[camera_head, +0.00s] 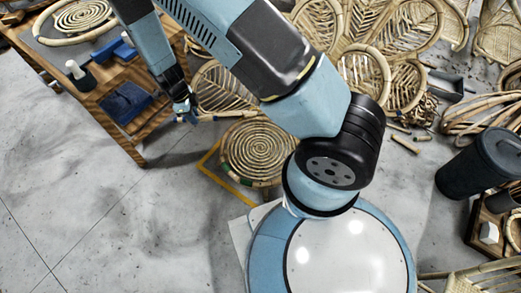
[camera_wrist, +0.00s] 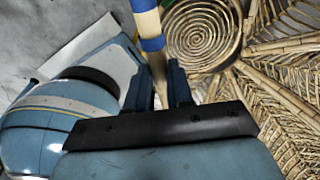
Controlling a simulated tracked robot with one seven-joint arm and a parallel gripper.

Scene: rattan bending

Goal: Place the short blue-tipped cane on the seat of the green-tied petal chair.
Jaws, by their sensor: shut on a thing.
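My gripper (camera_head: 184,112) is shut on the short blue-tipped cane. In the wrist view its fingers (camera_wrist: 158,88) close around the pale cane (camera_wrist: 150,24), which has blue bands and runs up out of the picture. The petal chair has a round spiral rattan seat (camera_head: 259,151), bare in the head view, with dark green ties on its front rim. A spiral seat also shows beyond the cane in the wrist view (camera_wrist: 203,34). In the head view my gripper is left of the seat, beside the petal back (camera_head: 222,92). The cane is mostly hidden there.
A wooden workbench (camera_head: 127,150) with a blue tray (camera_head: 126,102) and another rattan spiral (camera_head: 84,15) stands at the left. More rattan chair backs (camera_head: 413,25) fill the rear. A dark bin (camera_head: 483,165) stands at the right. A yellow floor marking (camera_head: 212,180) lies beside the seat.

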